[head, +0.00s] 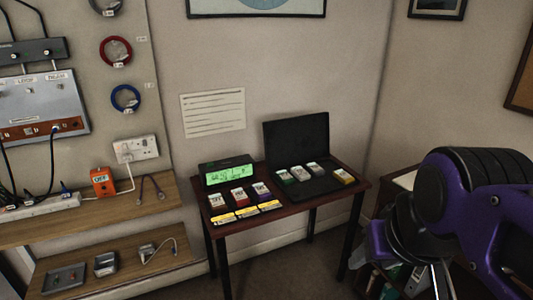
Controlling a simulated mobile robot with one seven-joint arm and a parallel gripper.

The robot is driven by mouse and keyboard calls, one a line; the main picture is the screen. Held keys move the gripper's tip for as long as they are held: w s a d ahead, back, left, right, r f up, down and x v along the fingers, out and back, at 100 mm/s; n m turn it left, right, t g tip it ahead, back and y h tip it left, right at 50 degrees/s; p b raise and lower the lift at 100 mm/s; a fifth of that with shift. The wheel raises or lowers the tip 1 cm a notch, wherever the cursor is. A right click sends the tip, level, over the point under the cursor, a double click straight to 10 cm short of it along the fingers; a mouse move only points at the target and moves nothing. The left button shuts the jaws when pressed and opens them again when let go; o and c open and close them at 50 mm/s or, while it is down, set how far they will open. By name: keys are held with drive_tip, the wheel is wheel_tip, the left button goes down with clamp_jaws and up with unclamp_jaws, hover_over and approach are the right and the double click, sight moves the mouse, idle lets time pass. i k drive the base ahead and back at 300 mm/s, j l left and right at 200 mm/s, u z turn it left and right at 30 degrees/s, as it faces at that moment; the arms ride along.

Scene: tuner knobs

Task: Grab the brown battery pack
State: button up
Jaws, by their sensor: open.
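Several small packs with white labels lie on the dark wooden table (290,207). A front row holds a dark-sided pack (217,201), a red pack (239,197) and a purple pack (261,190). More packs lie on the open laptop (296,135), including a green-edged pack (285,177) and an orange-brown-edged pack (343,176) at the right end. I cannot tell for sure which pack is the brown battery pack. My gripper (428,281) is open at the lower right, apart from the table and the packs, partly hidden by my purple arm.
A green-lit display box (228,172) stands behind the front row, with yellow labels (246,212) before it. At left, wooden shelves (110,208) hold an orange box (103,182) and other devices. A low shelf unit (402,180) stands behind my arm.

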sight(218, 205)
drive_tip(key=i+j+z, duration=0.2)
drive_tip(key=j, duration=0.2)
drive_tip(key=j+z, duration=0.25)
drive_tip(key=i+j, duration=0.1)
drive_tip(key=j, duration=0.2)
drive_tip(key=i+j+z, duration=0.1)
drive_tip(key=j, duration=0.55)
drive_tip(key=i+z, duration=0.05)
